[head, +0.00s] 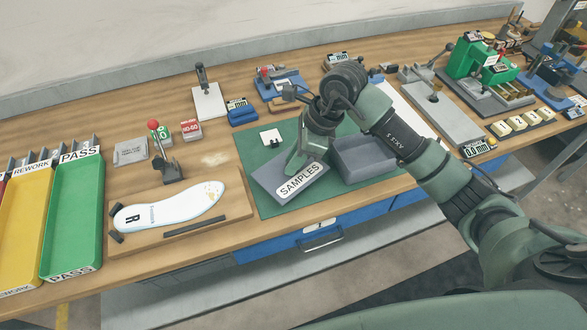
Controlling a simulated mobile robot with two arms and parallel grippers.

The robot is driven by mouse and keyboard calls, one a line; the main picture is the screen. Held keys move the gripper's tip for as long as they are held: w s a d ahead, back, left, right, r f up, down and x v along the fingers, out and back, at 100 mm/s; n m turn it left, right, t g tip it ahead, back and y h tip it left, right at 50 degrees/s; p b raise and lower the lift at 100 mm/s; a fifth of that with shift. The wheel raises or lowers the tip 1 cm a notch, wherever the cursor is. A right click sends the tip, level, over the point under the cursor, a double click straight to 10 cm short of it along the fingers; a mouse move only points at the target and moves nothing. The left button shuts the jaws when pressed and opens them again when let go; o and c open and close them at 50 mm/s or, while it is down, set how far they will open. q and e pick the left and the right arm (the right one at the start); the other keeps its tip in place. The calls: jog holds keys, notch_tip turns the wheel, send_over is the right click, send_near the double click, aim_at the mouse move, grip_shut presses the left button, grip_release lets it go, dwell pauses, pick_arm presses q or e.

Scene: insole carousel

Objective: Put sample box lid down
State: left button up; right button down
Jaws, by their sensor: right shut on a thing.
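The sample box lid (266,183) is a flat grey-blue panel with a white "SAMPLES" label (300,181). It is at the left part of the green mat (246,158), beside the open sample box (365,158). My right gripper (297,162) is shut on the lid near its back edge. The lid looks low over the mat or on it; I cannot tell whether it touches. The grey box stands open to the right of the lid, partly behind my right arm. My left gripper is not in view.
A small white square item (271,137) lies on the mat behind the lid. To the left, an insole (170,207) lies on a wooden board (235,206), with green (73,215) and yellow (26,230) trays farther left. Small fixtures line the back of the bench.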

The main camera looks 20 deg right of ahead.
notch_tip(320, 180, down, 4)
jog(key=shift+f+p, duration=0.1)
jog(key=shift+p, duration=0.3)
jog(key=shift+f, duration=0.1)
jog(key=shift+f, duration=0.1)
jog(key=c, duration=1.3)
grip_release()
